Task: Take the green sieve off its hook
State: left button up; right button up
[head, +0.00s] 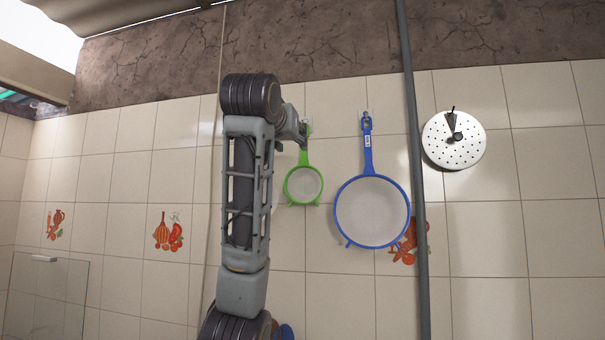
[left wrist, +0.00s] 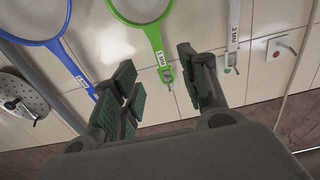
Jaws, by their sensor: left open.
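The green sieve (head: 304,184) hangs on the tiled wall, handle up, in the head view. Its bowl shows clear, while the top of its handle is close to my left gripper (head: 301,133). In the left wrist view the green sieve's handle (left wrist: 154,38) comes in from the top, and its looped end lies at the hook (left wrist: 168,78). My left gripper (left wrist: 160,77) is open there, with one finger on each side of the handle's end. I see no clear contact, and the depth between fingers and handle is hard to judge. My right gripper is not in view.
A larger blue sieve (head: 371,211) hangs to the right, beside a grey vertical pipe (head: 415,170) and a white perforated disc (head: 454,140). A white-handled utensil (left wrist: 233,30) hangs close on the green sieve's other side, mostly hidden behind my arm in the head view.

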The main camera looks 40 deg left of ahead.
pick_arm(q)
jog(key=p, duration=0.3)
send_near(304, 153)
jog(key=shift+x, duration=2.55)
jog(key=shift+s+a+r, duration=0.1)
jog(key=shift+a+r, duration=0.05)
jog(key=shift+a, duration=0.05)
jog(key=shift+p+x, duration=0.75)
jog(key=shift+x, duration=0.85)
jog(key=shift+p+x, duration=0.35)
jog(key=shift+x, duration=0.65)
jog(key=shift+d, duration=0.15)
grip_shut()
